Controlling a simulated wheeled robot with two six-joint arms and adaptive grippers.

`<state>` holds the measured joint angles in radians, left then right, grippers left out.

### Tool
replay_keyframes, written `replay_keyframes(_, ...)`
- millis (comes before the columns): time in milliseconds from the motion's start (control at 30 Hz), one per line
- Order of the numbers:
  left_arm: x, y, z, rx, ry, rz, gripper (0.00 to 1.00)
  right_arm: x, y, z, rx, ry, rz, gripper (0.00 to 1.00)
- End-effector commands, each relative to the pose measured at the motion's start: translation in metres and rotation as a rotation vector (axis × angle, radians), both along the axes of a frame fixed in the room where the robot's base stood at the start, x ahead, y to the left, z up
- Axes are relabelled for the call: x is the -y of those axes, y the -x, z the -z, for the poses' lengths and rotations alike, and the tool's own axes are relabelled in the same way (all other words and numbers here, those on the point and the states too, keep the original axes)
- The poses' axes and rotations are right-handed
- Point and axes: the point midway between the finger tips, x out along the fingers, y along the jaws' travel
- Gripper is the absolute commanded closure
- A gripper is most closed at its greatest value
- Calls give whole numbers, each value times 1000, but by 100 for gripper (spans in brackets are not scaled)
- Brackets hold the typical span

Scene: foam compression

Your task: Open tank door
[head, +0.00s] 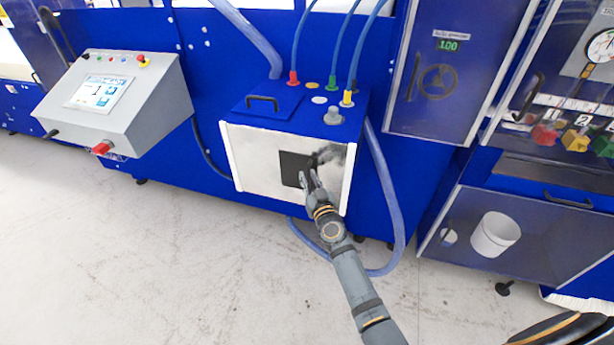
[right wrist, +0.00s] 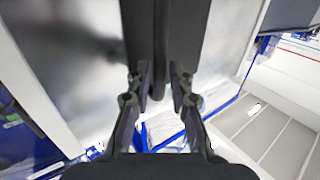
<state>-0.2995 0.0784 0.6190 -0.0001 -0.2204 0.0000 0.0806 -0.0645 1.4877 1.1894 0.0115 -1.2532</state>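The tank (head: 300,120) is a blue box with a silver front door (head: 255,155), which looks closed in the head view. A black panel (head: 292,165) sits at the middle of the door. My right gripper (head: 312,172) is at this panel, hiding part of it. In the right wrist view, my right gripper (right wrist: 161,85) has its two fingers parted, one on each side of a dark upright bar that looks like the door handle (right wrist: 161,45). Narrow gaps seem to show beside the bar. The silver door (right wrist: 75,60) fills the left there. My left gripper is not in view.
Colored hose fittings (head: 346,98) and a lid with a handle (head: 262,103) are on the tank top. A clear hose (head: 388,190) loops beside the tank's right side. A grey control console (head: 115,100) stands left. The floor (head: 150,260) in front is clear.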

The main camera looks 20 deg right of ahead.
Motion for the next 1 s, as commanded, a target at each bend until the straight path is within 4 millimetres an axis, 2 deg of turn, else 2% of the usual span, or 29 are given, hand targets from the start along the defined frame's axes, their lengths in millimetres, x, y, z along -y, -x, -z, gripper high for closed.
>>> replay_keyframes(133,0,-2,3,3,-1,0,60,0,-13,1,-1,0,0,79)
replay_keyframes(400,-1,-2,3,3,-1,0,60,0,-16,1,-1,1,0,79)
replay_keyframes(433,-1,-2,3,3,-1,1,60,0,-16,1,-1,1,0,80)
replay_keyframes(567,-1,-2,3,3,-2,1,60,0,-16,1,-1,0,0,98)
replay_keyframes(600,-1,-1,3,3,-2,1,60,0,-16,1,-1,0,0,100)
replay_keyframes(1000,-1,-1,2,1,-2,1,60,0,-15,1,-1,0,1,100)
